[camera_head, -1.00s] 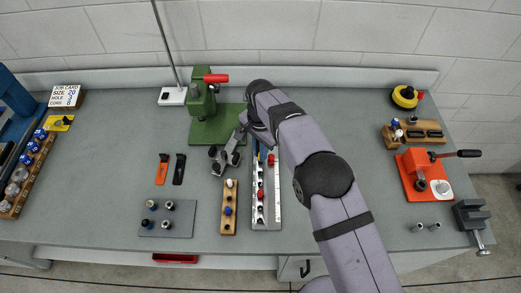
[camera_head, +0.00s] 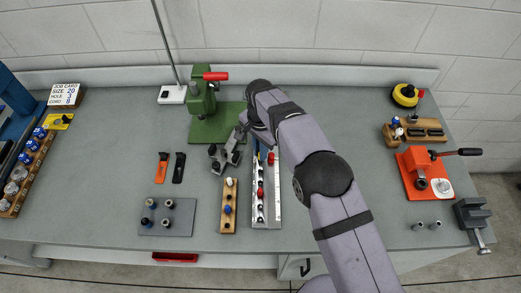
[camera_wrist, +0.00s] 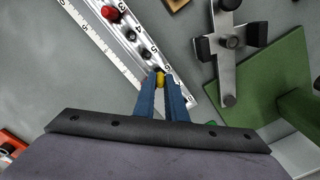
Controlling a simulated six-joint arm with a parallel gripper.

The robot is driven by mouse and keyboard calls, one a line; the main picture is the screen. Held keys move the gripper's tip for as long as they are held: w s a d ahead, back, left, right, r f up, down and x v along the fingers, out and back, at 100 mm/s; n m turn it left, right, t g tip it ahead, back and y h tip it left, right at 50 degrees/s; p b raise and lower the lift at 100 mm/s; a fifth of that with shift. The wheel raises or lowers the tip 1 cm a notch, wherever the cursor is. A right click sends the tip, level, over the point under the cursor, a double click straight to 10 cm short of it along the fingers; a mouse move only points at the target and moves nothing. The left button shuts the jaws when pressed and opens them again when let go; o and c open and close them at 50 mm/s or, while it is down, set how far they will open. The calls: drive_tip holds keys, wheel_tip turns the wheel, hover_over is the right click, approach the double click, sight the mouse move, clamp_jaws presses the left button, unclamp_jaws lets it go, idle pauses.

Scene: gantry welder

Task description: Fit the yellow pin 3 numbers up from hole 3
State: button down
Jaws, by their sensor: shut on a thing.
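The numbered rail (camera_wrist: 85,42) runs diagonally in the wrist view, and it stands at the bench middle in the head view (camera_head: 273,210). A red pin (camera_wrist: 111,14) is in it beside the 3. Two dark holes or fittings follow, beside what look like the 4 and 5. My gripper (camera_wrist: 160,84), with blue fingers, is shut on the yellow pin (camera_wrist: 159,76) at the following place along the rail, past the 5. The fingers hide the pin's lower part, so I cannot tell how deep it sits. In the head view my arm largely covers the gripper.
A grey metal fixture with black knobs (camera_wrist: 227,48) is close right of the gripper, with the green press base (camera_wrist: 268,78) beyond. A wooden block with pins (camera_head: 229,219) stands left of the rail. A job card (camera_head: 66,95) reads hole 3.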

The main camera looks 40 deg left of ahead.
drive_tip(key=shift+f+b, duration=0.5)
drive_tip(key=shift+f, duration=0.35)
drive_tip(key=c, duration=1.7)
unclamp_jaws()
drive_tip(key=shift+r+b, duration=1.3)
drive_tip(key=shift+r, duration=2.4)
